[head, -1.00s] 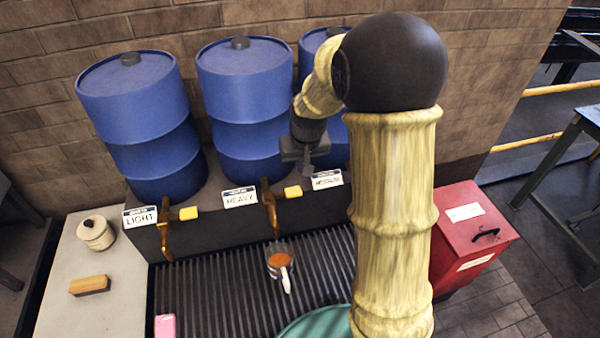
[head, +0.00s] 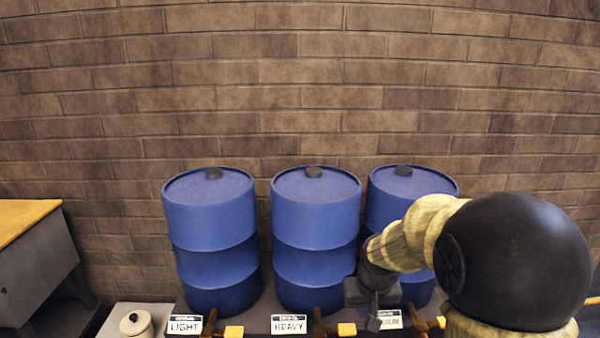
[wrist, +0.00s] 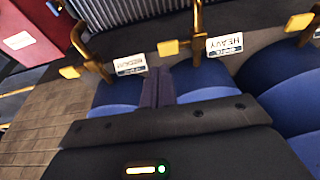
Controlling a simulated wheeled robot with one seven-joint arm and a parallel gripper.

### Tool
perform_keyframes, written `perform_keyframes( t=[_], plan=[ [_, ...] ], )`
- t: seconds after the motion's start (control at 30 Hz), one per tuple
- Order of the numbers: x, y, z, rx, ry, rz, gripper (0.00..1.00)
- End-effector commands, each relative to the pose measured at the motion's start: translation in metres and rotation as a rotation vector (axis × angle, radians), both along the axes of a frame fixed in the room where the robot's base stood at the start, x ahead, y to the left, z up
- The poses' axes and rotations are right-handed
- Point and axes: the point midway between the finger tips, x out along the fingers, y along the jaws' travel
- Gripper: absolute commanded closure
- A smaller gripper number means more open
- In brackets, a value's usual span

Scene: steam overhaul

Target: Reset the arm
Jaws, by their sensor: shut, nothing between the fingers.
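My arm reaches in from the right of the head view, with its black rounded joint large in front. My gripper (head: 373,321) points down in front of the gap between the middle and right blue drums, near the right label. In the wrist view my gripper (wrist: 158,88) shows its two dark fingers together, shut and empty. It touches nothing that I can make out.
Three blue drums, left (head: 210,240), middle (head: 315,240) and right (head: 412,190), stand against a brick wall (head: 300,90). Brass taps (wrist: 196,30) with yellow handles and a ribbed grate (wrist: 130,12) show in the wrist view.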

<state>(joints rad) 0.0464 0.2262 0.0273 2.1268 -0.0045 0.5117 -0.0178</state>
Motion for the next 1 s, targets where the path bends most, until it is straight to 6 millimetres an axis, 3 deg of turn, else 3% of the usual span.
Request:
perform_keyframes(
  t=[0.2, 0.3, 0.4, 1.0],
  plan=[
    [-0.085, 0.006, -0.017, 0.000, 0.029, 0.000, 1.00],
    [-0.118, 0.008, -0.025, 0.001, 0.038, -0.001, 1.00],
    [-0.136, 0.009, -0.029, 0.002, 0.044, -0.001, 1.00],
    [-0.140, 0.009, -0.031, 0.002, 0.046, -0.001, 1.00]
  ],
)
